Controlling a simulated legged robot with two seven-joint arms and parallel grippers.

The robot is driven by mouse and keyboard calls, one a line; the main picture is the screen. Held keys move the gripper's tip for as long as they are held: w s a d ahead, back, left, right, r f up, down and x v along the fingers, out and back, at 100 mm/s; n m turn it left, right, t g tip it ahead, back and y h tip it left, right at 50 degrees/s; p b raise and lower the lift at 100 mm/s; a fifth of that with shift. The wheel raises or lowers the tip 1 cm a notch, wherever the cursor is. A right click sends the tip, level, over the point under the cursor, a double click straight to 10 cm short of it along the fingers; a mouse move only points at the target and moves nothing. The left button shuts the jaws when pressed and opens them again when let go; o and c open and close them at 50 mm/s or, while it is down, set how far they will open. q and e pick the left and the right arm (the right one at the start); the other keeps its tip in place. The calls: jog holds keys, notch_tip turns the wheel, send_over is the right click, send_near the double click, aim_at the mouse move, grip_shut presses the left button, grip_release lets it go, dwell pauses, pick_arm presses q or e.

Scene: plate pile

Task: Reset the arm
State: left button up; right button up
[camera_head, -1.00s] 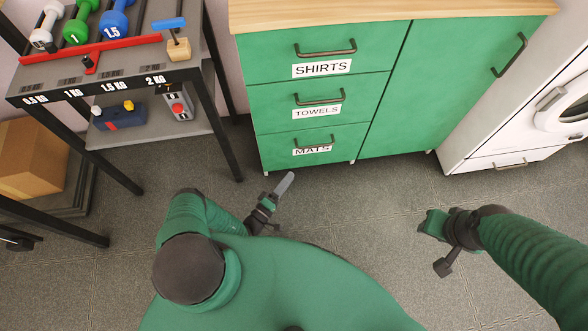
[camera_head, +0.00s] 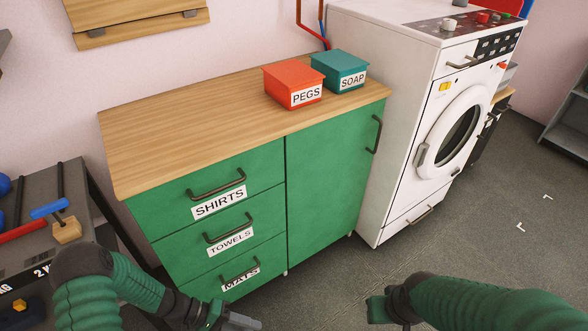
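My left arm comes in from the lower left. Its gripper (camera_head: 238,319) is at the bottom edge, in front of the MATS drawer of the green cabinet (camera_head: 322,190). Its grey finger points right, and part of it is cut off, so I cannot tell whether it is open or shut. My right arm comes in from the lower right. Its gripper (camera_head: 376,309) is over the floor at the bottom edge, pointing left and partly cut off. I see nothing held in either gripper, but the fingertips do not show clearly.
A red PEGS box (camera_head: 293,85) and a teal SOAP box (camera_head: 340,71) stand on the wooden top (camera_head: 190,118). A white washing machine (camera_head: 390,95) is right of the cabinet. A weight rack (camera_head: 40,185) is at left. The floor (camera_head: 470,240) at right is clear.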

pick_arm(q)
jog(key=s+a+r+m+t+y, duration=0.1)
jog(key=s+a+r+t+y, duration=0.15)
jog(key=r+y, duration=0.5)
jog(key=s+a+r+m+t+y, duration=0.1)
jog(key=a+r+y, duration=0.35)
jog(key=r, duration=0.65)
jog(key=w+p+v, duration=0.3)
jog(key=p+v, duration=1.1)
jog(key=w+r+p+v, duration=0.1)
jog(key=w+p+v, duration=0.2)
jog(key=p+v, duration=1.1)
jog(key=shift+w+d+r+p, duration=0.25)
jog(key=shift+r+p, duration=0.25)
jog(key=shift+p, duration=0.2)
